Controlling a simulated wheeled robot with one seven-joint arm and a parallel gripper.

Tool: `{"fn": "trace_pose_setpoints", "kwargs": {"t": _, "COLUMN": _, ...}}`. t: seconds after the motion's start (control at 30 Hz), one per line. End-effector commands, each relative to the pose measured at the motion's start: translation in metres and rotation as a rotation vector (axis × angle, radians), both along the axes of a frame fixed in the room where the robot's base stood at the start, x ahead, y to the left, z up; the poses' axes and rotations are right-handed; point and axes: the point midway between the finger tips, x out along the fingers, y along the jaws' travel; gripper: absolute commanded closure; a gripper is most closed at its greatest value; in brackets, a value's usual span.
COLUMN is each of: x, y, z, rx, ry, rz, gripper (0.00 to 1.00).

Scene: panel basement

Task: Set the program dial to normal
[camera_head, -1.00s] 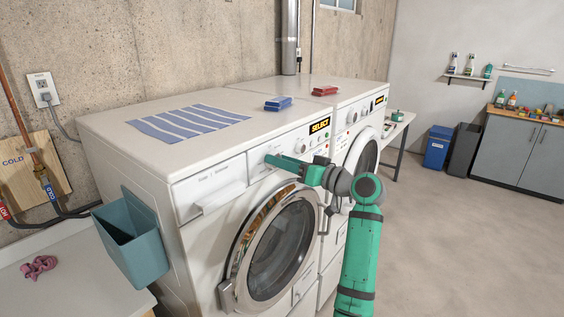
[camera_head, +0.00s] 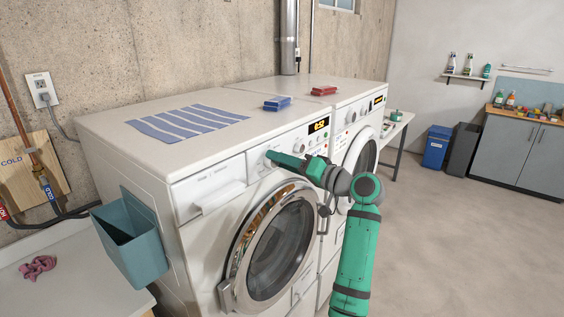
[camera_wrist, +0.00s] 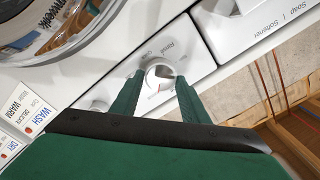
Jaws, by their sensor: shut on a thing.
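The washing machine (camera_head: 215,165) stands nearest, with a white control panel above its round door. My gripper (camera_head: 272,156) reaches across the front to this panel. In the wrist view, the white round program dial (camera_wrist: 160,76) sits between the two green fingers of my gripper (camera_wrist: 157,92), which are shut on it. In the head view the fingers mostly hide the dial. The panel's display (camera_head: 319,126) shows lit yellow digits.
A second white machine (camera_head: 362,113) stands beside it on the right. A striped cloth (camera_head: 187,123), a blue brush (camera_head: 277,103) and a red one (camera_head: 324,90) lie on top. A teal bin (camera_head: 135,240) hangs on the left side. The floor to the right is clear.

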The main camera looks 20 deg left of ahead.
Motion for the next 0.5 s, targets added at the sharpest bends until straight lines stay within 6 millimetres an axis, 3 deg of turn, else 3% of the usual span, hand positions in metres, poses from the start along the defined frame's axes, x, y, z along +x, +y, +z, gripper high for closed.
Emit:
{"fn": "trace_pose_setpoints", "kwargs": {"t": 0.17, "x": 0.0007, "y": -0.0011, "z": 0.0009, "rx": 0.002, "ry": -0.002, "rz": -0.003, "gripper": 0.81}}
{"fn": "trace_pose_setpoints", "kwargs": {"t": 0.2, "x": 0.0008, "y": -0.0016, "z": 0.001, "rx": 0.002, "ry": -0.002, "rz": -0.004, "gripper": 0.57}}
{"fn": "trace_pose_setpoints", "kwargs": {"t": 0.27, "x": 0.0009, "y": -0.0018, "z": 0.001, "rx": 0.002, "ry": -0.002, "rz": -0.004, "gripper": 0.42}}
{"fn": "trace_pose_setpoints", "kwargs": {"t": 0.5, "x": 0.0004, "y": -0.0014, "z": 0.0004, "rx": 0.001, "ry": -0.001, "rz": -0.001, "gripper": 0.42}}
